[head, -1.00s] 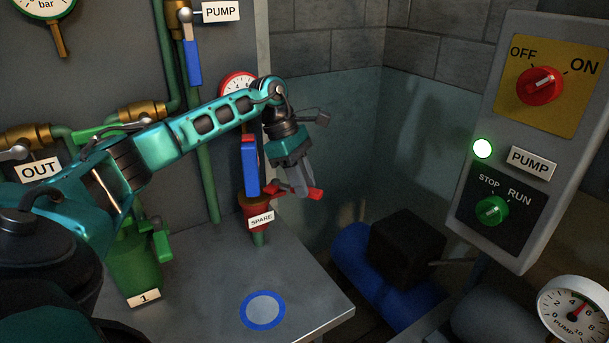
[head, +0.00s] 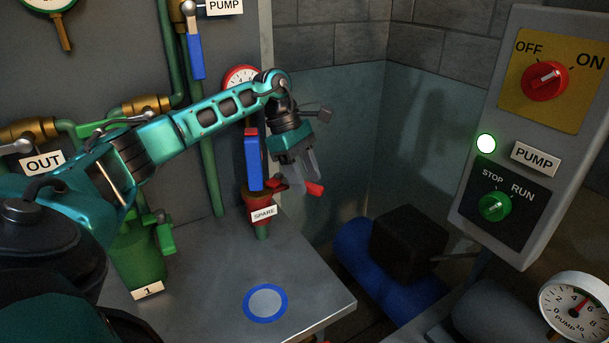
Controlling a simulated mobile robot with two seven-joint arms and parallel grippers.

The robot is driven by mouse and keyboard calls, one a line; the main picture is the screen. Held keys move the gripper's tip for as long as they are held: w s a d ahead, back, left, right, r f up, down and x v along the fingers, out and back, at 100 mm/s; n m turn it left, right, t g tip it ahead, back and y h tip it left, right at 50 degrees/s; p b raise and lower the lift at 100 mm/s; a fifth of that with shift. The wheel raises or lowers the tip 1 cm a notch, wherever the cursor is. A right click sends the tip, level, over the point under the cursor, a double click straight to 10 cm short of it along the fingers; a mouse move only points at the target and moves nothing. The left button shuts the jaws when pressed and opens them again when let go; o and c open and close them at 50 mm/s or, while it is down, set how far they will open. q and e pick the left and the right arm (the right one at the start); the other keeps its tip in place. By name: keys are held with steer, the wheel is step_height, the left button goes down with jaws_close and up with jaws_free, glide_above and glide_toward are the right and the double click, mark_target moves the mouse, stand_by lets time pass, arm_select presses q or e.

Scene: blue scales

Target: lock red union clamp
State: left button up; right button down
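The red union clamp (head: 257,201) sits low at the right end of the panel, above the bench, behind a SPARE label (head: 264,214). My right gripper is not in view.
A blue-handled valve (head: 253,163) stands close left of the gripper, with a red-rimmed gauge (head: 240,78) behind. The grey bench (head: 210,275) bears a blue ring (head: 265,303) and is otherwise clear at the right. The pump switch box (head: 525,150) stands far right.

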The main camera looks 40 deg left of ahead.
mark_target(308, 184)
arm_select(q)
steer(key=v, duration=0.7)
steer(key=shift+a+r, duration=0.1)
steer(key=shift+r, duration=0.1)
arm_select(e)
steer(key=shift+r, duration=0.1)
arm_select(q)
steer(key=shift+w+d+r, duration=0.15)
steer(key=shift+d+r, duration=0.05)
steer(key=shift+d, duration=0.2)
step_height(308, 184, up, 5)
steer(key=d+g+y+b, duration=0.1)
steer(key=d+y+b, duration=0.2)
steer(key=y, duration=0.1)
step_height(308, 184, down, 11)
steer(key=b, duration=0.3)
steer(key=shift+w+a+f, duration=0.1)
steer(key=shift+w, duration=0.1)
steer(key=shift+f, duration=0.65)
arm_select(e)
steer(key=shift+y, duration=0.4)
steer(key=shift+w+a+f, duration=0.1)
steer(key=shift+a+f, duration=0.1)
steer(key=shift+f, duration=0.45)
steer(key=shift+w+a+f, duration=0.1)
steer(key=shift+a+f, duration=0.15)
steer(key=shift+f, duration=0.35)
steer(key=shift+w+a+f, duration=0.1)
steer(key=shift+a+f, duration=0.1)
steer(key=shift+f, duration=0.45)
